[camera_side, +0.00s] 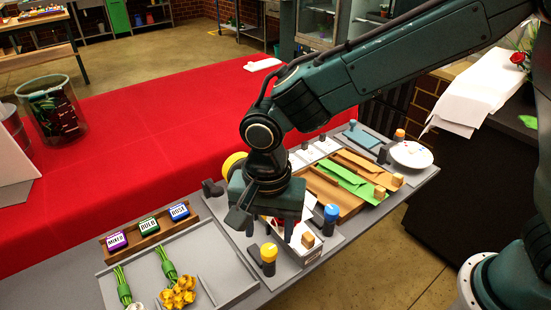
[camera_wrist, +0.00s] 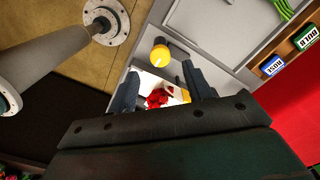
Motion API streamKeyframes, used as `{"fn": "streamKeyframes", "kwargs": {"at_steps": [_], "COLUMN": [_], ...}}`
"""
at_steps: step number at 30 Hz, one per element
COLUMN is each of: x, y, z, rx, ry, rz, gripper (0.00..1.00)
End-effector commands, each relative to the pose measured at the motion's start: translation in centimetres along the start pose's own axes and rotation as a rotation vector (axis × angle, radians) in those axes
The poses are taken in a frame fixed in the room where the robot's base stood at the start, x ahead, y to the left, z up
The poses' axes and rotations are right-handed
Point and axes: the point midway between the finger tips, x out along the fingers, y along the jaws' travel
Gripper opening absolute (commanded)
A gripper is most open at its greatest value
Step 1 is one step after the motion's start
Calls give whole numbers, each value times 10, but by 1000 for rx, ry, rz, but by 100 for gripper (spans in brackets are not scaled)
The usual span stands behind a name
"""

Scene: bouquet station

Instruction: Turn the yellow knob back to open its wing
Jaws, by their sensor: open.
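The yellow knob (camera_side: 268,252) stands upright on a dark base at the near edge of the grey bench, left of a blue knob (camera_side: 331,212). My gripper (camera_side: 268,224) points down just behind and above the yellow knob, apart from it. It is open with nothing between its fingers. In the wrist view the yellow knob (camera_wrist: 160,54) shows just beyond the fingertips, between the two fingers (camera_wrist: 160,72). Red flowers (camera_wrist: 157,98) on white wrapping lie below the gripper. My gripper hides much of the wrapping station, and I cannot make out the wing clearly.
A grey tray (camera_side: 205,262) with green stems and yellow flowers is at left, beside a wooden rack (camera_side: 150,232) of labelled blocks. Green and orange sheets (camera_side: 350,180) lie right of the gripper. A white dish (camera_side: 411,154) stands at the far right end.

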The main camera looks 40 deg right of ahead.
Motion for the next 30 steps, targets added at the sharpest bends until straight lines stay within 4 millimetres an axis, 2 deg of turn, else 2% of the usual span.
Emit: {"fn": "streamKeyframes", "kwargs": {"at_steps": [6, 12, 24, 26, 30], "x": [32, 48, 53, 53, 53], "y": [0, 0, 0, 0, 0], "z": [0, 0, 0, 0, 0], "rx": [0, 0, 0, 0, 0], "ry": [0, 0, 0, 0, 0], "rz": [2, 1, -1, -1, -1], "gripper": [50, 50, 50, 40, 13]}}
